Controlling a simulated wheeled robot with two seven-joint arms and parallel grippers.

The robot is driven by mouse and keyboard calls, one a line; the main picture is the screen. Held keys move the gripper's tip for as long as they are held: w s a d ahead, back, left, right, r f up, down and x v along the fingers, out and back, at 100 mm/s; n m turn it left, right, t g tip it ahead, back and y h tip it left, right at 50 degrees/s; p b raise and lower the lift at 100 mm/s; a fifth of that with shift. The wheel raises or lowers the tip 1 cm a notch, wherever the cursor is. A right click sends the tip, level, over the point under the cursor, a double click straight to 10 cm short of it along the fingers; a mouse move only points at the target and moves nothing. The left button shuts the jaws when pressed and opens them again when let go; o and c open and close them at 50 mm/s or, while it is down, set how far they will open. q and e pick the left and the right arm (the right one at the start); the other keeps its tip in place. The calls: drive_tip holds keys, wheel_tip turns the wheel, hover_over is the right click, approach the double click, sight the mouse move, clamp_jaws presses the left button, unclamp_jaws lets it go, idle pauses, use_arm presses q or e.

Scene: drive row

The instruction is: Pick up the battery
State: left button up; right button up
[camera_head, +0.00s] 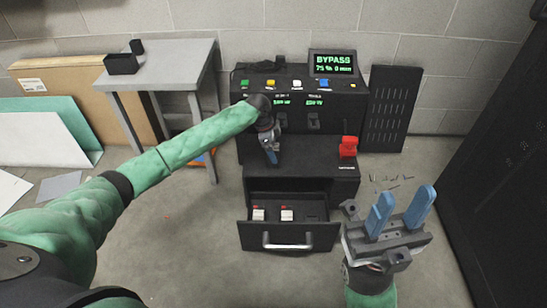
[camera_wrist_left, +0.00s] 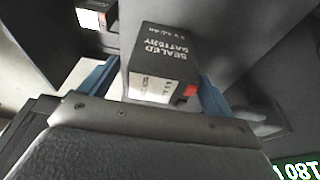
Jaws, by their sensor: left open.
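A dark battery (camera_wrist_left: 170,50) marked "SEALED BATTERY", with a white label and a red patch, shows between the two blue fingers of my left gripper (camera_head: 270,157) in the left wrist view. My left gripper is open; I cannot tell how far the battery is from its fingertips. In the head view two batteries with white faces, one on the left (camera_head: 258,214) and one on the right (camera_head: 287,215), sit in the open drawer (camera_head: 318,238), below the left gripper. A second battery (camera_wrist_left: 95,14) also shows in the left wrist view. My right gripper (camera_head: 409,192) is open and empty at lower right.
The black cabinet (camera_head: 300,180) has a lit "BYPASS" screen (camera_head: 333,63), coloured buttons and a red part (camera_head: 348,147). A dark cabinet (camera_head: 505,150) is at right. Small pieces lie on the floor.

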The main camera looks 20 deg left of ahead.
use_arm(q)
drive_tip(key=shift+x, duration=1.1)
drive_tip(key=c, duration=1.6)
drive_tip(key=shift+r, duration=0.1)
drive_tip(key=shift+c, duration=0.2)
